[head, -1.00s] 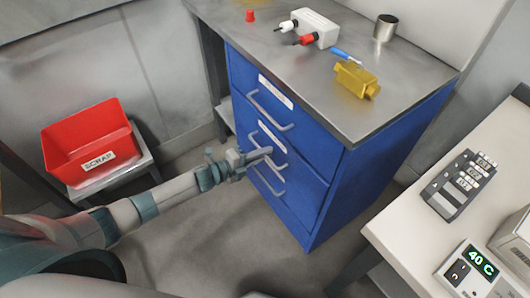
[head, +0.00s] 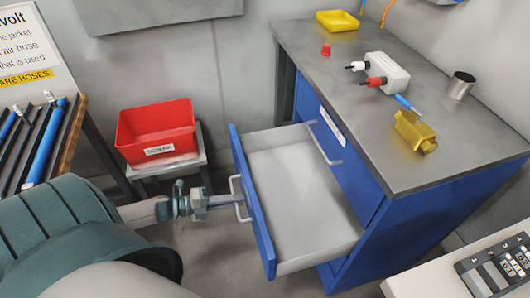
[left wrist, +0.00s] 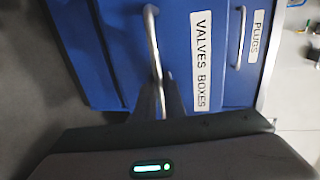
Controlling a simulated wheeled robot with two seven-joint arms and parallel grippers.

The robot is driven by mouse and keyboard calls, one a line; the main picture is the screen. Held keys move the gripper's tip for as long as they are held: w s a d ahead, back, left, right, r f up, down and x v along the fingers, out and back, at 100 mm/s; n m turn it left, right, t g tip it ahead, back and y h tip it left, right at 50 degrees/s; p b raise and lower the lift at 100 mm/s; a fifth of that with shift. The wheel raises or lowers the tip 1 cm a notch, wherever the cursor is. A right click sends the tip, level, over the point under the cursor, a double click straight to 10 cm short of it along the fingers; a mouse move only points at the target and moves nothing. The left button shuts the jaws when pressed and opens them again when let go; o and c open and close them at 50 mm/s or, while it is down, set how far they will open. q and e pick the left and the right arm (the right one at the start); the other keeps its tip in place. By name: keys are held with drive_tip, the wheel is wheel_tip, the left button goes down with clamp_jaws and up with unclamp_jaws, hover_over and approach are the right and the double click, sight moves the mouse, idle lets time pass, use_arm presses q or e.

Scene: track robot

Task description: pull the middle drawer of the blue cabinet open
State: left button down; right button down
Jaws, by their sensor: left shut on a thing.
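The blue cabinet (head: 400,235) stands under a grey worktop, turned at an angle to me. Its middle drawer (head: 300,165) is pulled well out, and its pale inside looks empty. The drawer's blue front carries a metal bar handle (head: 238,184). My left gripper (head: 234,200) is shut on this handle. In the left wrist view the fingers (left wrist: 160,103) close around the handle (left wrist: 152,42), beside a label (left wrist: 201,62) reading "VALVES BOXES". The top drawer (left wrist: 250,85), labelled "PLUGS", is shut. The bottom drawer is hidden behind the open one. My right gripper is not in view.
A red scrap bin (head: 157,132) sits on a low stand left of the open drawer. The worktop (head: 400,165) holds a white box (head: 388,72), a yellow part (head: 414,130) and a metal cup (head: 461,85). A pale bench with a keypad (head: 500,268) is at lower right.

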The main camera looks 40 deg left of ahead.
use_arm(q)
drive_tip(key=shift+f+v, duration=0.2)
drive_tip(key=shift+v, duration=0.65)
drive_tip(key=shift+f+v, duration=0.15)
drive_tip(key=shift+v, duration=0.65)
drive_tip(key=shift+f+v, duration=0.2)
drive_tip(key=shift+v, duration=0.65)
drive_tip(key=c, duration=2.1)
unclamp_jaws()
drive_tip(key=shift+s, duration=0.1)
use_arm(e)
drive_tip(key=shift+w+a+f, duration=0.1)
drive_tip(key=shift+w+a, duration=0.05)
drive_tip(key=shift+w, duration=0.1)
use_arm(q)
drive_tip(key=shift+r, duration=0.1)
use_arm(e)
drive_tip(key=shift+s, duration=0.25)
